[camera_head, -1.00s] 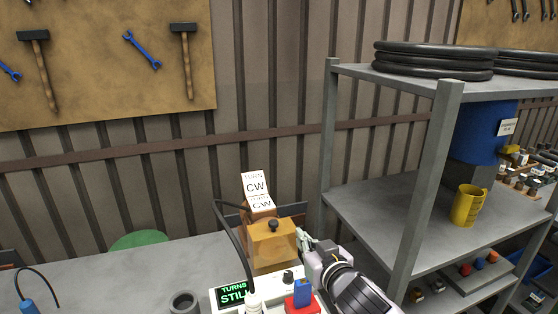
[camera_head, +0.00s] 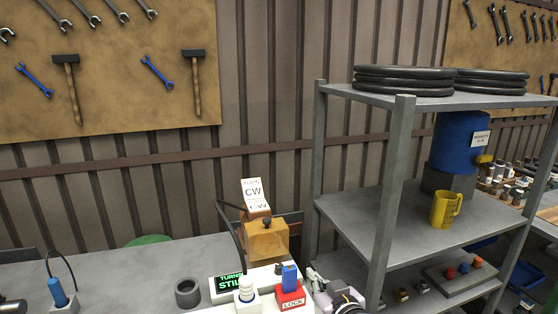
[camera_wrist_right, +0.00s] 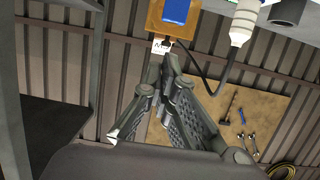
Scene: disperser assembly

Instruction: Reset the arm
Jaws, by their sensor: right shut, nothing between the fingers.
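My right gripper (camera_head: 318,280) is low in the head view, right of the red LOCK block (camera_head: 291,299) and the orange box (camera_head: 267,240). Its fingers (camera_wrist_right: 170,68) are shut and empty in the right wrist view. Their tips overlap the white label in that picture; I cannot tell the distance. The orange box carries a dark knob and a white sign marked CW (camera_head: 254,191). A green display (camera_head: 228,283) stands in front of it, beside a white bulb-like part (camera_head: 246,289). My left gripper is not seen.
A grey shelf rack (camera_head: 398,215) stands close on the right, with a yellow mug (camera_head: 445,209) and black rings (camera_head: 404,81). A dark ring (camera_head: 188,293) and a blue-handled tool (camera_head: 58,293) are on the bench. The bench (camera_head: 110,272) between them is mostly clear.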

